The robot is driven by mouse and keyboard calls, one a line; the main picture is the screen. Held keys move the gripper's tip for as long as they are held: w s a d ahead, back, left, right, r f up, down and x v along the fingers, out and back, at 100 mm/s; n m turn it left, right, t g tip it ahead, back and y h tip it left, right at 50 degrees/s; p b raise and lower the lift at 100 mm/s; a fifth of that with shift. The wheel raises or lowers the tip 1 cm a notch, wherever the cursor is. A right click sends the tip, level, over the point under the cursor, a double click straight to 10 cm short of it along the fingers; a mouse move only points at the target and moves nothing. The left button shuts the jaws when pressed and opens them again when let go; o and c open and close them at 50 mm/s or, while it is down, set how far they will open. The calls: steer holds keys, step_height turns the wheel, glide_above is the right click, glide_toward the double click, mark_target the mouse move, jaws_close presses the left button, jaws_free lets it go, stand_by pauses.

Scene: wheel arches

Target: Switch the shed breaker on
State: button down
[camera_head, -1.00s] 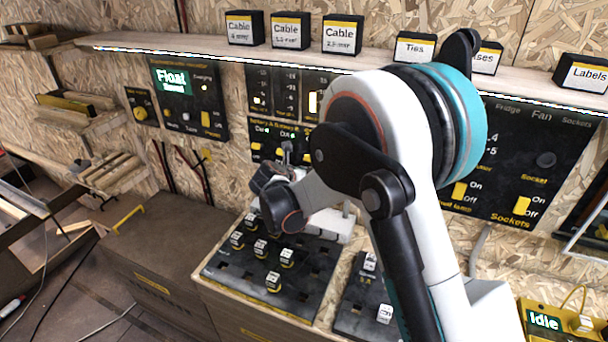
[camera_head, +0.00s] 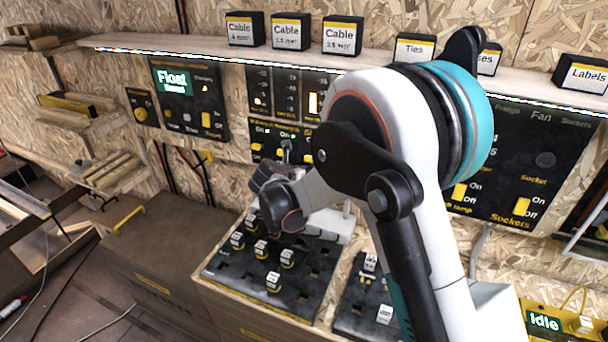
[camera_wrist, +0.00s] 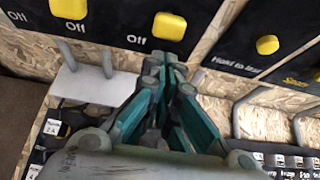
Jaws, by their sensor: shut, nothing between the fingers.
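My gripper (camera_wrist: 166,68) is shut and empty, its fingertips just below a yellow switch (camera_wrist: 169,26) on a black panel. An "Off" label stands beside that switch, and I cannot tell whether the fingers touch it. Another yellow switch (camera_wrist: 68,7) with an "Off" label is to its left. In the head view my gripper (camera_head: 286,150) is at the lower edge of the small breaker panel (camera_head: 276,127), whose yellow switches (camera_head: 256,148) are partly hidden by my arm. The name of each breaker is too small or hidden to read, so I cannot tell which is the shed one.
A board with several labelled plugs (camera_head: 302,262) lies below my gripper. A shelf (camera_head: 200,47) with labelled boxes runs above the panels. A charger panel reading "Float" (camera_head: 172,80) is to the left, and a "Sockets" panel (camera_head: 548,190) to the right. Grey conduits (camera_wrist: 107,62) stand near my fingers.

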steer(key=p+v, duration=0.1)
steer(key=v, duration=0.8)
steer(key=shift+s+f, duration=0.2)
steer(key=shift+s, duration=0.2)
